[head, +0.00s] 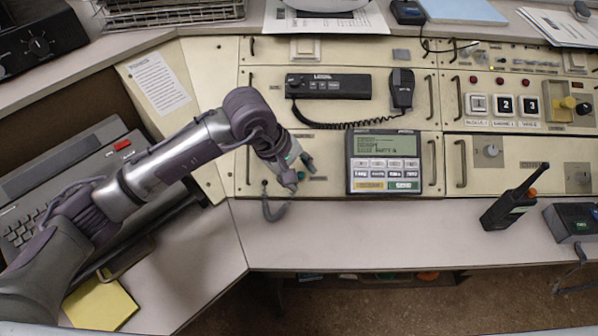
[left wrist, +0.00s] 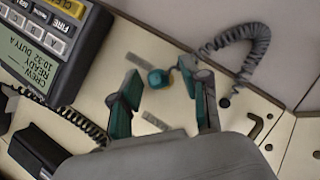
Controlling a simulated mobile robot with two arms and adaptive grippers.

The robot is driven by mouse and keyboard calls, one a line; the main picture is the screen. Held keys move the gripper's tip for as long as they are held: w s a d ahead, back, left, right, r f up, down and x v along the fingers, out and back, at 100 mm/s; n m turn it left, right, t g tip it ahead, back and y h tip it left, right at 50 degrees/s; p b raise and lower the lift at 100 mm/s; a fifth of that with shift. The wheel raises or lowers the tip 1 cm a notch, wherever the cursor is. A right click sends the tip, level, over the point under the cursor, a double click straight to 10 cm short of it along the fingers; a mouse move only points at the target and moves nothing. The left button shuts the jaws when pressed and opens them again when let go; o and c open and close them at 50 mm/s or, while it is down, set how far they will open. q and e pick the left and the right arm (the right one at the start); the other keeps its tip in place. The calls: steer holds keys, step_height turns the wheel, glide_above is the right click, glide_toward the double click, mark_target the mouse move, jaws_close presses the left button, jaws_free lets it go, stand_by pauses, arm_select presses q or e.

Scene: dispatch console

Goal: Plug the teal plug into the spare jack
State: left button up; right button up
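The teal plug (left wrist: 159,78) shows in the left wrist view close to the cream console panel, between my left gripper's fingertips, with visible gaps on both sides. A grey coiled cord (left wrist: 241,52) lies to its right; its link to the plug is partly hidden by a finger. My left gripper (left wrist: 160,72) is open, with teal pads on its fingers. In the head view my left gripper (head: 301,176) is over the panel, left of the display unit, and the cord (head: 275,209) hangs over the panel's front edge. I cannot make out the spare jack's opening. My right gripper is not in view.
The display unit (head: 384,162) stands just right of the gripper. A radio with a handset (head: 402,90) and coiled cord is behind it. The desk strip in front of the display unit is clear.

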arm_select(q)
steer(key=shift+r, duration=0.15)
steer(key=v, duration=1.1)
steer(key=shift+s+a+r, duration=0.15)
steer(key=shift+a+r, duration=0.15)
steer(key=shift+r, duration=0.1)
